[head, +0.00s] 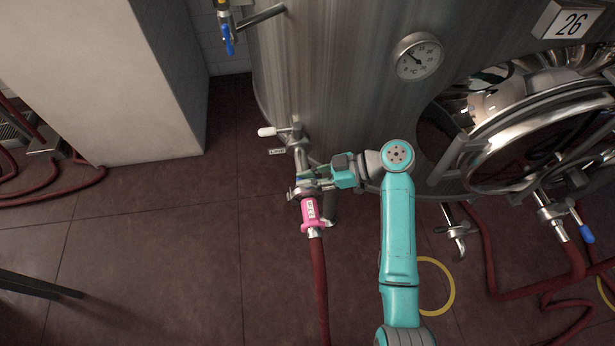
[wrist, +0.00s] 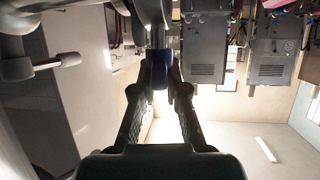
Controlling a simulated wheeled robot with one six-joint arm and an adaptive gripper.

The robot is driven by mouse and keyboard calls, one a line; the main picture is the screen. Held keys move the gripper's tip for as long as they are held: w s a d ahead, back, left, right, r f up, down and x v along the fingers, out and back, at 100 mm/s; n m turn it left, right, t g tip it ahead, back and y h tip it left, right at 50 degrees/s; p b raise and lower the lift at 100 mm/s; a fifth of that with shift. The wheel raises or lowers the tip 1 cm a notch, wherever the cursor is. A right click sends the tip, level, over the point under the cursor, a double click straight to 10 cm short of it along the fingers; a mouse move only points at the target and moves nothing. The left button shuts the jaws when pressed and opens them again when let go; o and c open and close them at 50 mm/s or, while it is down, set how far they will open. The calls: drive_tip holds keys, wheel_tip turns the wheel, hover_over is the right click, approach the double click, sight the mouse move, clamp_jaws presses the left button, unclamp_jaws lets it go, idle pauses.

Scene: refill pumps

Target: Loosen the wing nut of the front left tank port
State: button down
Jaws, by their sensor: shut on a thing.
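The front left tank port (head: 300,155) comes off the lower tank wall, with a white-handled valve (head: 267,131) on it. A clamp coupling (head: 297,192) joins it to a hose end with a pink sleeve (head: 309,212). My gripper (head: 312,178) is at this coupling, coming from the right, shut on what appears to be the wing nut. In the wrist view, the fingertips of my gripper (wrist: 166,88) close in around a small part at the coupling. The wing nut itself is mostly hidden by the fingers and too small to make out.
A dark red hose (head: 320,285) hangs from the pink sleeve. The steel tank (head: 320,70) stands close behind, with a round open manway (head: 540,140) at right. A white block (head: 120,70) stands at left.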

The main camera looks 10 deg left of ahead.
drive_tip(key=shift+f+n+g, duration=0.15)
drive_tip(key=shift+n+g, duration=0.65)
drive_tip(key=shift+g, duration=0.1)
drive_tip(key=shift+s+g+h, duration=0.1)
drive_tip(key=shift+g+h, duration=0.2)
drive_tip(key=c, duration=1.2)
unclamp_jaws()
wheel_tip(320, 180, up, 10)
drive_tip(key=shift+r, duration=0.1)
